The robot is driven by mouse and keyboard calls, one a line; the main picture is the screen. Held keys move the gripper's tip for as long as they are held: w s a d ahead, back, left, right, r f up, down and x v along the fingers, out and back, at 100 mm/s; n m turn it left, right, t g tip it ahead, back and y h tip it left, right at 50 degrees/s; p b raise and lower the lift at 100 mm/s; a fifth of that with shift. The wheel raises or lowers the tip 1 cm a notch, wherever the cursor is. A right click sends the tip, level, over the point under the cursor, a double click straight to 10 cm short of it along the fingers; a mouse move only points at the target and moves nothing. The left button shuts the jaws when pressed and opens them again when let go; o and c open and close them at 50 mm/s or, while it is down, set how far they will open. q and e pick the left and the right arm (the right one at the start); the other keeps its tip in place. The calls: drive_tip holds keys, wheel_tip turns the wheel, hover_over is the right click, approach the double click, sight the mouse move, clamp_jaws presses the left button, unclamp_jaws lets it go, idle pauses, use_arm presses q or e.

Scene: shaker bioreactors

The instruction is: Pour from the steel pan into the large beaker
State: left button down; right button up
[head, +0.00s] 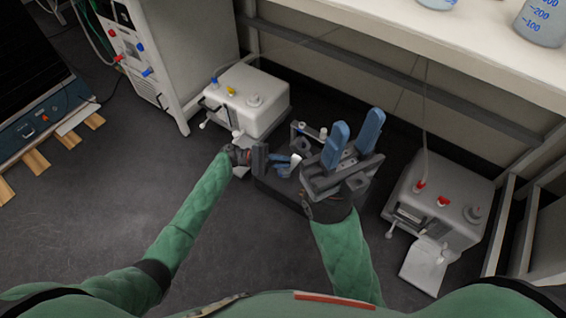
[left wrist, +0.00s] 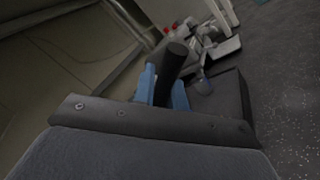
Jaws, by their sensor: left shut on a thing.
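My left gripper (head: 281,161) is low in the middle of the head view, with its blue fingers pointing right. In the left wrist view its blue fingers (left wrist: 163,92) are closed around a black, rod-like handle (left wrist: 172,68). I cannot clearly make out a steel pan body; a small pale piece (head: 295,160) shows beside the fingertips in the head view. My right gripper (head: 357,124) is open and empty, its two blue fingers apart and pointing up the picture. A clear graduated beaker (head: 541,24) with blue marks stands on the bench at the upper right, cut by the frame edge.
A second vessel (head: 437,4) is cut off at the top edge. The white bench (head: 450,55) overhangs the right side. White machines stand on the floor at left (head: 247,98) and right (head: 440,205). A dark block (head: 272,190) lies under my grippers.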

use_arm(q)
drive_tip(key=shift+w+a+h+b, duration=0.3)
drive_tip(key=shift+a+h+b, duration=0.1)
drive_tip(key=shift+b, duration=0.1)
drive_tip(key=shift+w+a+f+n+h+b, duration=0.1)
drive_tip(key=shift+w+a+n+h+b, duration=0.15)
drive_tip(key=shift+a+n+h+b, duration=0.15)
drive_tip(key=shift+w+a, duration=0.15)
drive_tip(key=shift+w+a+h+b, duration=0.1)
drive_tip(key=shift+h+b, duration=0.3)
drive_tip(key=shift+w+a+f+n+h+b, duration=0.15)
drive_tip(key=shift+w+a+n+h+b, duration=0.25)
drive_tip(key=shift+a+n+b, duration=0.15)
drive_tip(key=shift+w+a+h+b, duration=0.15)
drive_tip(key=shift+a+h+b, duration=0.05)
drive_tip(key=shift+h+b, duration=0.1)
idle(0.4)
drive_tip(key=shift+w+a+f+n, duration=0.1)
drive_tip(key=shift+a+n, duration=0.05)
drive_tip(key=shift+n, duration=0.1)
